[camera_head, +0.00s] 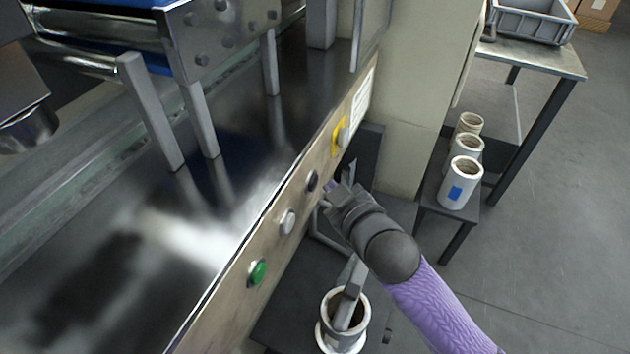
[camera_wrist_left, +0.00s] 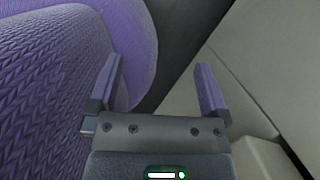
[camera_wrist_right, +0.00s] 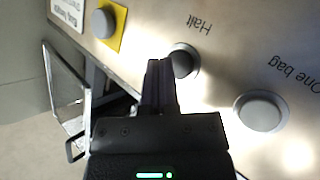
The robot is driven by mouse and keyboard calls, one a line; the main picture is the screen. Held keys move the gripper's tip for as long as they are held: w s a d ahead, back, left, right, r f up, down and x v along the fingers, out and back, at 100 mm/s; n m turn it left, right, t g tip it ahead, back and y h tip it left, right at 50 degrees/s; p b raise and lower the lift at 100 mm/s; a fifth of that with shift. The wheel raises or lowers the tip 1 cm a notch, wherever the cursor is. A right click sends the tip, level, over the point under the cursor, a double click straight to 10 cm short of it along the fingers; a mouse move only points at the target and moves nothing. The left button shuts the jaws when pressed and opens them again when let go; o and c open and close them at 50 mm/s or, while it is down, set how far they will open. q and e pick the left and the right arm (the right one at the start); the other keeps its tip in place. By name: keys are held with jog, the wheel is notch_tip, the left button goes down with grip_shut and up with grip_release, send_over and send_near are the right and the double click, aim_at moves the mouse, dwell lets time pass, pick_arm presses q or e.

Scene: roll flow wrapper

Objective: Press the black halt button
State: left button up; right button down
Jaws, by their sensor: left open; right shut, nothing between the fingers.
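The black halt button (camera_head: 312,181) sits on the metal front panel, between a grey button and a yellow-backed grey knob. In the right wrist view the black button (camera_wrist_right: 184,62) is beside the upside-down word "Halt". My right gripper (camera_head: 327,195) is shut and empty, just in front of the panel. In its wrist view the fingertips (camera_wrist_right: 160,66) overlap the left edge of the button; I cannot tell whether they touch it. My left gripper (camera_wrist_left: 158,72) is open and empty, showing only in its own wrist view, near my purple-sleeved body.
A grey "One bag" button (camera_head: 287,221) and a green button (camera_head: 257,272) lie nearer along the panel. The yellow plate (camera_head: 338,140) with its knob is farther along. Several white rolls (camera_head: 462,188) stand on a low stand at right. Another roll (camera_head: 326,337) is below my right arm.

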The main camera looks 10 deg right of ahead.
dwell(0.4)
pick_arm(q)
jog(key=shift+w+f, duration=0.1)
jog(key=shift+w, duration=0.3)
jog(key=shift+s, duration=0.5)
jog(key=shift+w+r, duration=0.1)
jog(key=shift+r, duration=0.1)
pick_arm(e)
jog(key=shift+w+a, duration=0.1)
jog(key=shift+w+a+r, duration=0.1)
jog(key=shift+a, duration=0.1)
pick_arm(q)
jog(key=shift+w, duration=0.5)
